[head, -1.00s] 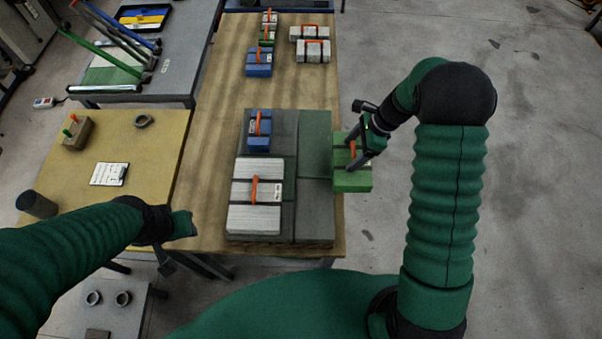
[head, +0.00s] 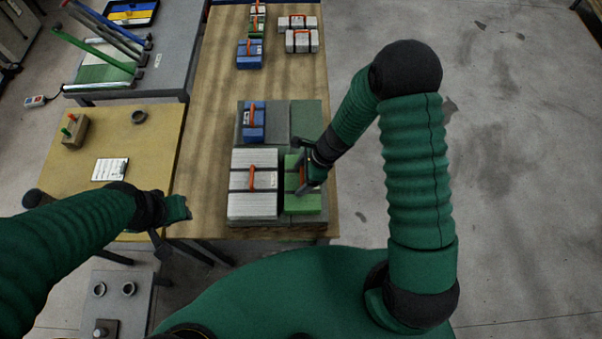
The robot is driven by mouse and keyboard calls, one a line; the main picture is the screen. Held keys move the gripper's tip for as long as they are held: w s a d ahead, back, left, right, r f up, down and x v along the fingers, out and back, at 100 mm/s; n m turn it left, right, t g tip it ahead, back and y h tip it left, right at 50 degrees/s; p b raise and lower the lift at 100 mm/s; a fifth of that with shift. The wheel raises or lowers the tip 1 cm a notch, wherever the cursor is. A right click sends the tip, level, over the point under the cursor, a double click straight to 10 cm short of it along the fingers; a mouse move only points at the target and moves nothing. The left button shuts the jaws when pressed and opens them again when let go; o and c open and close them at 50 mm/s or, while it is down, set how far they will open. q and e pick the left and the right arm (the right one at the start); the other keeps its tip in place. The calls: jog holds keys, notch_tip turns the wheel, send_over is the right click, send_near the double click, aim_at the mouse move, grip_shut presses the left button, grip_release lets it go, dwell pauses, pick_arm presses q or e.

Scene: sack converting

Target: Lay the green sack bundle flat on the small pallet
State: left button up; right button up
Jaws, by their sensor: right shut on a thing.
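The green sack bundle (head: 303,204) is at the front right of the small grey pallet (head: 305,118), beside a white bundle. It looks flat, but I cannot tell whether it touches the pallet. My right gripper (head: 303,183) is shut on the bundle near its orange handle and hides part of it. The white bundle (head: 253,206) with an orange handle lies at the pallet's front left. A blue bundle (head: 252,134) lies behind it at the back left. My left gripper (head: 170,225) is over the table's left side, away from the bundles; its fingers do not show clearly.
More bundles, blue (head: 250,60) and white (head: 301,41), stand at the far end of the wooden table (head: 212,150). A yellow table (head: 60,165) with a clipboard (head: 109,170) is at the left. The pallet's back right is bare.

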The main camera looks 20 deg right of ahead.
jog(key=shift+s+d, duration=0.1)
jog(key=shift+s, duration=0.05)
jog(key=shift+d+f, duration=0.1)
jog(key=shift+f, duration=0.05)
jog(key=o, duration=2.1)
jog(key=shift+d, duration=0.1)
